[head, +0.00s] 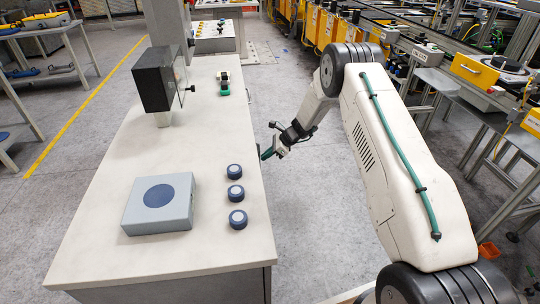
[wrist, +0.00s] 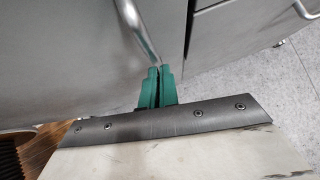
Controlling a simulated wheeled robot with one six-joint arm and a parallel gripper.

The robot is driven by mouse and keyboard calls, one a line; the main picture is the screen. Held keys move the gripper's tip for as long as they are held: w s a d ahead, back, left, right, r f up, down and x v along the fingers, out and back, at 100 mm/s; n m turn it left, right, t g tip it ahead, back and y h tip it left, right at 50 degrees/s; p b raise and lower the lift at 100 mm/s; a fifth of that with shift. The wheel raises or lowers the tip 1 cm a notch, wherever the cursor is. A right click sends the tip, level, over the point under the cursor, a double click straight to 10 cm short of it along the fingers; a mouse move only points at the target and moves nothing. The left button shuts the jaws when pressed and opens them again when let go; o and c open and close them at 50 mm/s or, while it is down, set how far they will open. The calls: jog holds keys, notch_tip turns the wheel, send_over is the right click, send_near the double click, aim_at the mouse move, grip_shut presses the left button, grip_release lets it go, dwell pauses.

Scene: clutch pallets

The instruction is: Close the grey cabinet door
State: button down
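The grey cabinet door (wrist: 70,50) fills the left of the wrist view as a flat panel with a curved metal bar handle (wrist: 138,30). A dark gap separates its right edge from the panel beside it. I cannot tell how far the door stands open. My gripper (wrist: 159,72) has green fingers close together, with only a thin line between them. Their tips are at the handle's lower end; whether they touch it is unclear. In the head view my gripper (head: 268,153) is low beside the right edge of the counter, and the door front is mostly hidden.
Grey drawer fronts (wrist: 240,30) with a handle lie right of the gap. Floor (head: 310,220) is clear between counter and arm; conveyors stand at right.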

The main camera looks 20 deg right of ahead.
jog(key=shift+a+r, duration=0.1)
jog(key=shift+a, duration=0.7)
jog(key=s+d+r, duration=0.3)
jog(key=d+r, duration=0.4)
jog(key=d, duration=0.5)
jog(key=shift+s, duration=0.35)
